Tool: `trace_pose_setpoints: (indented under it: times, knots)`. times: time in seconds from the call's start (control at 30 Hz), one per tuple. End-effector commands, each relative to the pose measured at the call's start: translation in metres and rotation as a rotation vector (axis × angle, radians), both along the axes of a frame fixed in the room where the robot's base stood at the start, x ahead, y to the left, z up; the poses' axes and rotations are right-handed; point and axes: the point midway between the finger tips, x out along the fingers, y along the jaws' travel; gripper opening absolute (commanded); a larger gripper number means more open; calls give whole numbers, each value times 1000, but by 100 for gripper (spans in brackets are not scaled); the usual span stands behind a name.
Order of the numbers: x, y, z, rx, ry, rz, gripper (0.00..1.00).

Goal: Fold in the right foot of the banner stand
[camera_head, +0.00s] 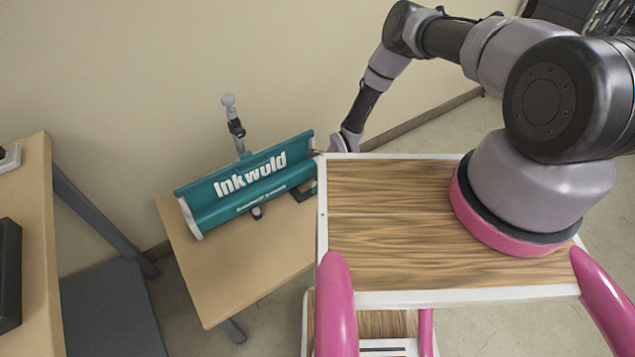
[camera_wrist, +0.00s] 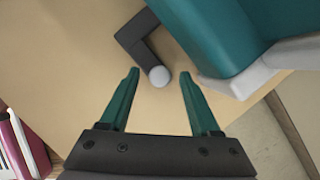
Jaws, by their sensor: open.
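The banner stand (camera_head: 245,185) is a teal case marked "Inkwuld", lying on a small wooden table. Its case and pale end cap (camera_wrist: 240,80) fill the upper right of the wrist view. The right foot (camera_head: 302,194) is a dark bent bar sticking out from the case's front. In the wrist view the right foot (camera_wrist: 134,36) shows its elbow and a pale round knob (camera_wrist: 159,76) at its tip. My gripper (camera_wrist: 158,74) is open, its two green fingers on either side of the knob in the picture. I cannot tell the height gap. In the head view my gripper is mostly hidden behind my deck.
The small table (camera_head: 235,275) has bare wood in front of the stand. A grey post (camera_head: 236,125) with a rounded top rises behind the case. Another wooden desk (camera_head: 38,230) with dark and white items stands at the left. The wall is close behind.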

Motion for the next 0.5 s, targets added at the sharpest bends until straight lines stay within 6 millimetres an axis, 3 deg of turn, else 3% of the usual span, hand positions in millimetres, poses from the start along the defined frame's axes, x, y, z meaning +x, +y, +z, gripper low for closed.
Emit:
trace_pose_setpoints:
  times: [0.17, 0.33, 0.5]
  knots:
    - [0, 0, 0, 0, 0, 0, 64]
    - [0, 0, 0, 0, 0, 0, 0]
    - [0, 0, 1, 0, 0, 0, 0]
